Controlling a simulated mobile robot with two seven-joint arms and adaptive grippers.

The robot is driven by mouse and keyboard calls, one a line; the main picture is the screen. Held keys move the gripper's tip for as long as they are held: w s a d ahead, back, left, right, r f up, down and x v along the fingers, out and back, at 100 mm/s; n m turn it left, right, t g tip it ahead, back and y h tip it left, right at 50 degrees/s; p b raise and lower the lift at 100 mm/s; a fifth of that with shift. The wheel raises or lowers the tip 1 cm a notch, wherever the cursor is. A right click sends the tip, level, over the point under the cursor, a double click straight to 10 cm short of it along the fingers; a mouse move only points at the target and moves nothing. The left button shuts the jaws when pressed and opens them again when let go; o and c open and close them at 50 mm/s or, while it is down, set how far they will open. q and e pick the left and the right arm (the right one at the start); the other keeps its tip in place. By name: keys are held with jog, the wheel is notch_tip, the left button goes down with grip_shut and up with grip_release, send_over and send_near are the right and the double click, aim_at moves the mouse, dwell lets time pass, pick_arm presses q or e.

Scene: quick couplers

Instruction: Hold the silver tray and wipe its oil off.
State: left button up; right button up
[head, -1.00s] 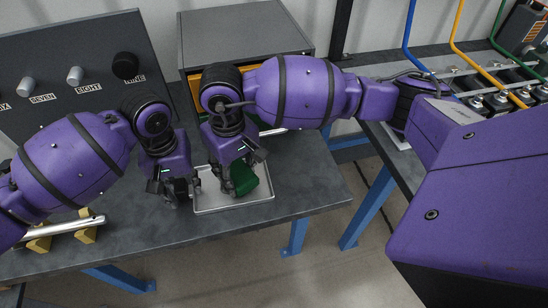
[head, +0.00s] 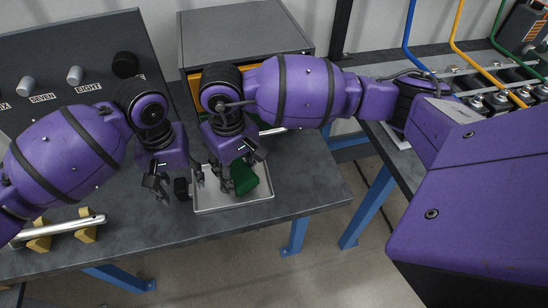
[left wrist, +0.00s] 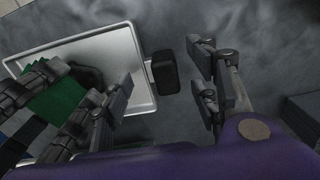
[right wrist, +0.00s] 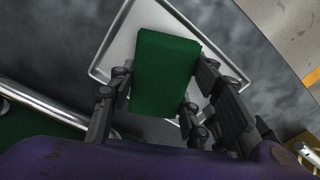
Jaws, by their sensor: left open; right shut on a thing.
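The silver tray (head: 232,203) lies on the dark table with a black handle block (head: 181,189) at its left end. In the left wrist view the tray (left wrist: 140,45) shows a dark oil patch (left wrist: 88,80). My left gripper (head: 180,181) is open, with its fingers spread either side of the handle block (left wrist: 165,73); I cannot tell whether they touch it. My right gripper (head: 232,180) is shut on a green sponge or cloth block (head: 254,184), held over the tray's inside. The green block (right wrist: 165,75) hides part of the tray in the right wrist view.
A grey cabinet (head: 245,45) stands behind the arms. A dark panel with knobs (head: 60,70) is at the back left. A silver bar (head: 70,227) rests on yellow blocks at the left. The table's front edge is close to the tray.

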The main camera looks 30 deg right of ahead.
pick_arm(q)
jog(key=shift+f, duration=0.15)
dwell(0.3)
jog(key=shift+f, duration=0.8)
grip_shut()
dwell(0.6)
dwell(0.3)
pick_arm(e)
jog(key=shift+o, duration=1.3)
jog(key=shift+r, duration=0.1)
jog(key=c, duration=0.4)
